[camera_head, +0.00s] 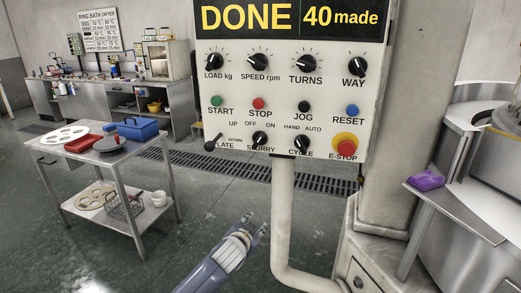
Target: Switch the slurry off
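The white control panel (232,77) fills the upper middle of the view. Its black SLURRY knob (260,138) sits in the bottom row, under the OFF and ON marks, between the PLATE lever (212,143) and the CYCLE knob (303,143). The knob partly covers its label, and I cannot tell for certain which mark it points to. My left gripper (254,224) is below the panel, apart from it, with its fingertips spread and nothing between them. My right gripper is out of view.
The panel's grey post (283,215) stands just right of my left gripper. The red E-STOP button (344,142) is at the panel's lower right. A metal trolley (160,175) stands at left. A purple cloth (426,179) lies on a shelf at right. The floor between trolley and post is clear.

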